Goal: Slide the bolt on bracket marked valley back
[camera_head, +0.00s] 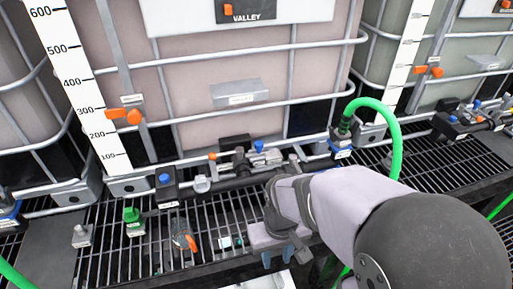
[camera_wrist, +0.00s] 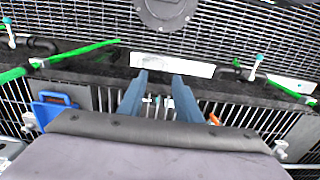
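A black plate marked VALLEY (camera_head: 252,14) sits on a white panel at the top of the head view, on the front of a pinkish caged tote. A small orange piece (camera_head: 229,10) shows on it; I cannot tell whether it is the bolt. A grey bracket (camera_head: 240,93) with a small label too blurred to read is lower on the same tote. My gripper (camera_head: 277,259) is low in front of the tote, well below both and apart from them. In the wrist view my gripper (camera_wrist: 159,82) has its two blue-grey fingers apart, with nothing seen held between them.
Black pipework with a blue-handled valve (camera_head: 259,146) runs along the tote's foot. A green hose (camera_head: 387,113) arches at the right. Orange clips (camera_head: 125,115) stick out beside the white level scale (camera_head: 83,85). A grating (camera_head: 115,255) carries small fittings.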

